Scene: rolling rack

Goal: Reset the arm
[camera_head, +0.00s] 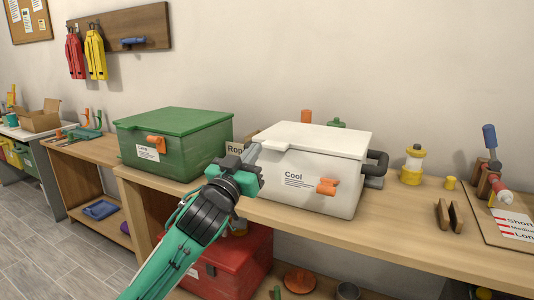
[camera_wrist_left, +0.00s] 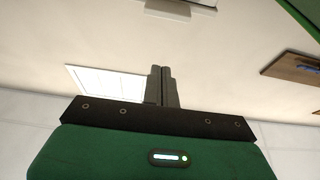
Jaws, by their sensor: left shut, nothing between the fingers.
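My left gripper (camera_head: 251,154) comes in from the lower left in the head view, raised in front of the white cool box's left end. Its green and black arm hides part of the shelf and the red box below. In the left wrist view the two grey fingers (camera_wrist_left: 162,86) are together with nothing between them. They point toward a pale wall, and no object is at the tips. My right gripper shows in neither view.
A green lidded box (camera_head: 172,165) and a white cool box (camera_head: 290,180) stand on the wooden shelf (camera_head: 405,230). A yellow-white lantern (camera_head: 412,165) and a board with a blue-handled tool (camera_head: 489,137) stand at right. A red box (camera_head: 240,262) sits below.

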